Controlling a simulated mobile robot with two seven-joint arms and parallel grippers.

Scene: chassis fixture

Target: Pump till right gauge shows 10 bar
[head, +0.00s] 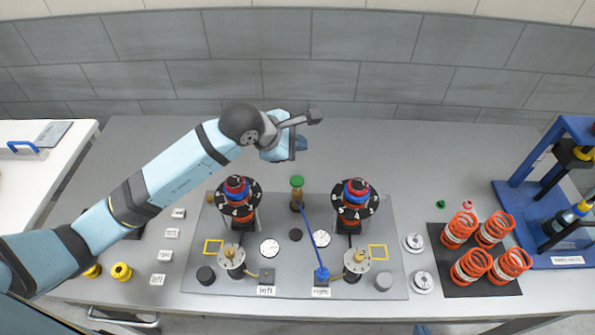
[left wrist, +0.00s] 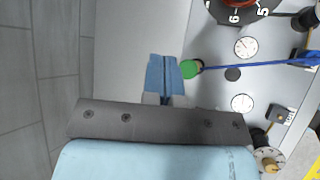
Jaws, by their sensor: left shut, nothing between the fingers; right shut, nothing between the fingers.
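A fixture plate (head: 345,287) on the table carries the right gauge (head: 321,238) and left gauge (head: 269,248), both round and white. In the left wrist view, the right gauge (left wrist: 246,48) is the upper one; its reading is too small to tell. A green knob (head: 297,181) tops a brass fitting behind the gauges. Only my right gripper's blue tip (head: 422,329) shows, at the bottom edge.
Two black-and-red numbered units (head: 238,200) (head: 355,200) flank the knob. Yellow parts (head: 121,272) and labels lie at left. The table's back is clear.

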